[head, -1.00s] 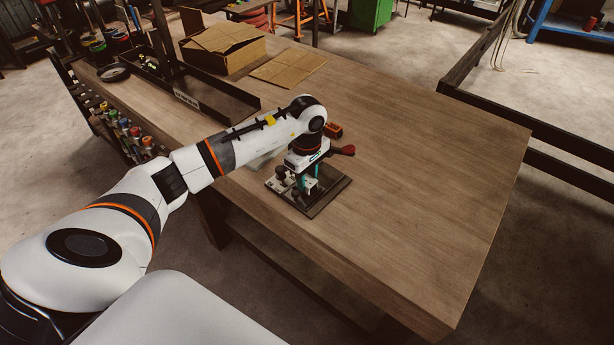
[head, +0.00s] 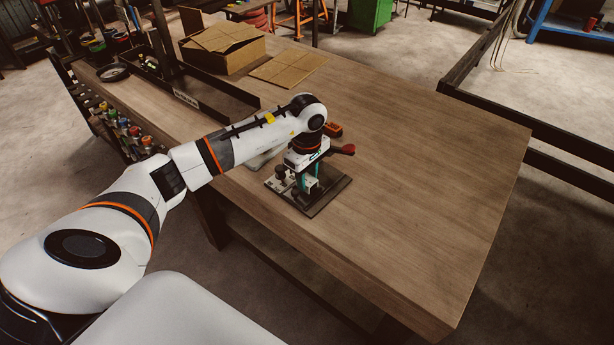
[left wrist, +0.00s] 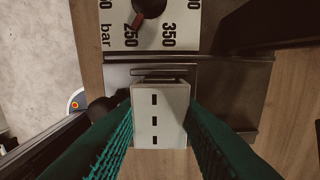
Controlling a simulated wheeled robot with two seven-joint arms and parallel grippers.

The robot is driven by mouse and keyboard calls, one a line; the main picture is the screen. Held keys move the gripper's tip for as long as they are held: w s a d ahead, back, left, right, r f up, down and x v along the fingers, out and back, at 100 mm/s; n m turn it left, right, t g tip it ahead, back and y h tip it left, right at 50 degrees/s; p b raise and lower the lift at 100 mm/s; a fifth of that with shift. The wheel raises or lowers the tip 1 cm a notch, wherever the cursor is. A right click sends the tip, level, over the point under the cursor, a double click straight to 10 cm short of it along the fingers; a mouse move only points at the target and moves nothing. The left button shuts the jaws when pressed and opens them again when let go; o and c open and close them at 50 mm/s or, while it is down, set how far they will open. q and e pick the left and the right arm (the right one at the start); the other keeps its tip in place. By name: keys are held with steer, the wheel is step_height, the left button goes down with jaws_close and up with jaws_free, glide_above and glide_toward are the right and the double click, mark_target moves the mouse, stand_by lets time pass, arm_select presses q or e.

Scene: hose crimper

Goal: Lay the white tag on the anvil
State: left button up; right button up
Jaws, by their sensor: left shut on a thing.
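My left gripper (head: 310,186) is over the dark base plate of the crimper (head: 328,197) near the table's front edge. In the left wrist view its teal fingers (left wrist: 160,108) are closed on the sides of a white piece with three black slots, which I take to be the white tag (left wrist: 168,128). A dark metal step of the crimper (left wrist: 225,90) lies behind and beside the tag. I cannot tell which part is the anvil, nor whether the tag touches it. My right gripper is in neither view.
In the head view, a red-ended handle (head: 347,149) and an orange block (head: 333,129) sit beyond the gripper. The table's right side (head: 440,190) is clear.

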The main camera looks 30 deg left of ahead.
arm_select(q)
steer(key=shift+f+b, duration=0.3)
steer(key=shift+b, duration=0.15)
stand_by(0.8)
steer(key=shift+f+b, duration=0.25)
steer(key=shift+b, duration=0.4)
stand_by(0.6)
steer(key=o, duration=0.9)
steer(key=shift+o, duration=0.6)
steer(key=shift+f, duration=0.1)
